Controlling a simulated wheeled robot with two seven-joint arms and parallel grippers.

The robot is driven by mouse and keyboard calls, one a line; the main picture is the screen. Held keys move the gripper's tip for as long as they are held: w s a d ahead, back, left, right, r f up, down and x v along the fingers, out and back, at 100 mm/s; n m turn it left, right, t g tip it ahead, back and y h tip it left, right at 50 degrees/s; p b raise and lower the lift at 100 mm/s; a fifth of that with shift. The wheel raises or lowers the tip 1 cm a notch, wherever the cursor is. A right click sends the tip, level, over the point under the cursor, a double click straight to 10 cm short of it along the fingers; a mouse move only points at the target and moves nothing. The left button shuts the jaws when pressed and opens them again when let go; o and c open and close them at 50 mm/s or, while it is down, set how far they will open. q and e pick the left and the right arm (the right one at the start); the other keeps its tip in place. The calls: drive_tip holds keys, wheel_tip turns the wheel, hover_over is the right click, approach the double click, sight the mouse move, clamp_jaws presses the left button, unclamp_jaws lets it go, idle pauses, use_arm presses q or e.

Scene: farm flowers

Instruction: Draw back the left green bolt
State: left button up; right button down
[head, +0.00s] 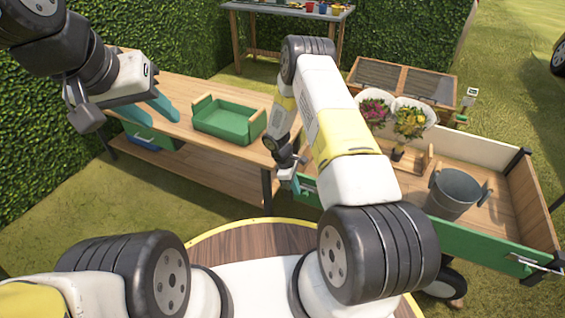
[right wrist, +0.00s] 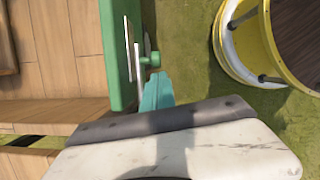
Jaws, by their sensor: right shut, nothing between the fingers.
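The left green bolt (right wrist: 150,60) shows in the right wrist view. Its green knob and silver rod sit on the outer face of the cart's green side board (right wrist: 118,50). My right gripper (right wrist: 156,90) is shut and empty, with its teal fingertips right by the knob. I cannot tell whether they touch. In the head view my right gripper (head: 297,183) is at the left end of the green board, and it largely hides the bolt there. My left gripper (head: 152,112) is open and empty over the wooden bench at the left.
A green tray (head: 222,124) stands on the bench (head: 180,92). The cart (head: 490,190) holds a metal bucket (head: 455,192) and wrapped flowers (head: 408,122). Another bolt (head: 530,262) is at the board's right end. My round base is close to the board.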

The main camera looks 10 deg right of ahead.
sight(307, 195)
drive_tip(key=shift+s+d, duration=0.1)
drive_tip(key=shift+d, duration=0.1)
drive_tip(key=shift+s+d, duration=0.6)
drive_tip(key=shift+d, duration=0.25)
drive_tip(key=shift+s+d, duration=0.55)
drive_tip(key=shift+d, duration=0.3)
drive_tip(key=w+a+r, duration=0.3)
drive_tip(key=a+r, duration=0.4)
drive_tip(key=r, duration=0.3)
drive_tip(key=shift+w+r, duration=0.15)
